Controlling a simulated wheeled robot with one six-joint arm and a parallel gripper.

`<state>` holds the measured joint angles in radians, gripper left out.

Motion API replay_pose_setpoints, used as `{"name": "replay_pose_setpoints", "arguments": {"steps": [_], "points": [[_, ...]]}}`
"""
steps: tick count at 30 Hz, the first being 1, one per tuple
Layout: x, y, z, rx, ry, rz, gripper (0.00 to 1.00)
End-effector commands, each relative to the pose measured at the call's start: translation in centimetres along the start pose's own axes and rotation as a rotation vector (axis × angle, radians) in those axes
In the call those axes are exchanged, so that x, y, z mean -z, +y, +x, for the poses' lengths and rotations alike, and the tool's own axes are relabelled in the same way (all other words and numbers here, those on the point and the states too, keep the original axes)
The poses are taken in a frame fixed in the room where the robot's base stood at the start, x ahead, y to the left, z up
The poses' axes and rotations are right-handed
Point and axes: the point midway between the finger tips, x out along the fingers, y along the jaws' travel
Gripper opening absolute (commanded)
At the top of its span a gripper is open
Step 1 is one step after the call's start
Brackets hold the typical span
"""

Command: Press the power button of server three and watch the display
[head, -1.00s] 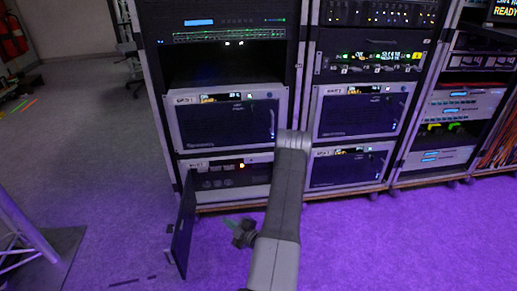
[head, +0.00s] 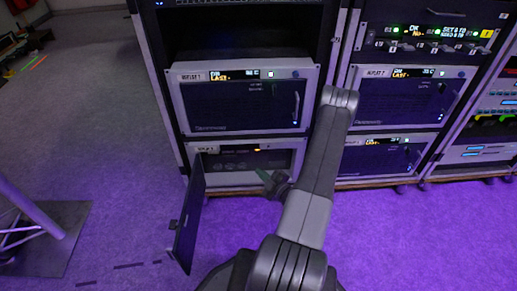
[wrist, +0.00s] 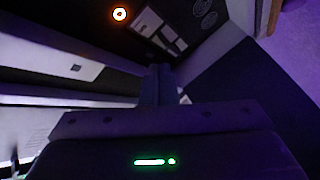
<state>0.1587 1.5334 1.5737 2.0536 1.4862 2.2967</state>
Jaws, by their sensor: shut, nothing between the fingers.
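The lower-left rack unit (head: 290,157) has its front door (head: 190,215) swung open to the left; its label is too small to read, so I cannot tell if it is server three. A small amber light (head: 257,149) glows on its front, and its display strip looks dark. My gripper (head: 272,184) is low in front of this unit's right part. In the wrist view, my gripper (wrist: 158,85) is shut and empty, pointing into the dark front. A round orange-lit button (wrist: 119,14) shows above and left of the fingertips, apart from them.
Another unit (head: 240,105) with a closed dark door and lit display sits directly above. Two similar closed units (head: 400,98) stand in the rack to the right. The open door stands left of my gripper. A truss leg (head: 35,215) stands at far left; purple floor in front is clear.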

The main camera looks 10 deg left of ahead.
Motion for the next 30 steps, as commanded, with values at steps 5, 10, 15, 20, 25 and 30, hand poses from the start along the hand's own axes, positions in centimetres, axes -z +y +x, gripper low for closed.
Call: {"name": "replay_pose_setpoints", "arguments": {"steps": [5, 10, 15, 20, 25, 30], "points": [[-0.2, 0.2, 0.4, 0.000, 0.001, -0.001, 0.00], [-0.9, 0.9, 1.8, 0.001, 0.003, -0.004, 0.00], [-2.0, 1.9, 3.8, 0.000, 0.002, -0.004, 0.00], [-3.0, 2.8, 5.4, 0.000, 0.002, -0.004, 0.00], [-3.6, 3.4, 6.6, 0.001, 0.001, -0.002, 0.00], [-3.8, 3.7, 7.0, 0.000, 0.001, 0.000, 0.00]]}}
